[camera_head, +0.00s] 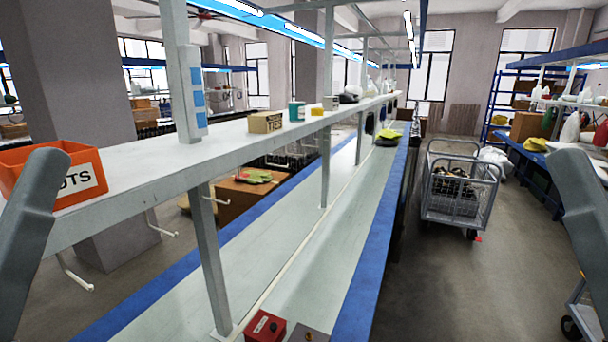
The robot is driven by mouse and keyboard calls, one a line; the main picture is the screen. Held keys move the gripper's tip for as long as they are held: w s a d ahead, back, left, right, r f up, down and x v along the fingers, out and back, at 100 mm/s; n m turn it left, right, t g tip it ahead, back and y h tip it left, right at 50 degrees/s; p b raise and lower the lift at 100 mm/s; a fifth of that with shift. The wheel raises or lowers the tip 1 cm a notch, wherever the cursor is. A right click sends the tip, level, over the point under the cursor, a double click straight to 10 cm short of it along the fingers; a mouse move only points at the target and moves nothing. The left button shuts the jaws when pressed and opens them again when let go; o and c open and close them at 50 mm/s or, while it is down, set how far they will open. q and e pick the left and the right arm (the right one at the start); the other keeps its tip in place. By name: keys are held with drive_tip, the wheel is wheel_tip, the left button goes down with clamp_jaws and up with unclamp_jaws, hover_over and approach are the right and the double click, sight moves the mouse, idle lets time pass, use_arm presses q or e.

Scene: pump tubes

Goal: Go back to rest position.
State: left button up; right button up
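My two grey arms show only as links at the left and right edges of the head view. The left link slants down past the orange bin, and the right link slants down over the aisle side. Neither gripper shows, so I cannot see whether they are open or hold anything. No pump tube can be made out.
A long blue-edged bench (345,215) runs away from me, with a red box (265,327) at its near end. The shelf (200,160) above carries an orange bin (50,172) and a cardboard box (265,122). A wire cart (458,190) stands in the right aisle.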

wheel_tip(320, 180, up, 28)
drive_tip(key=p, duration=2.5)
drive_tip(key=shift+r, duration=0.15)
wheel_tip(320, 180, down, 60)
drive_tip(key=b, duration=5.9)
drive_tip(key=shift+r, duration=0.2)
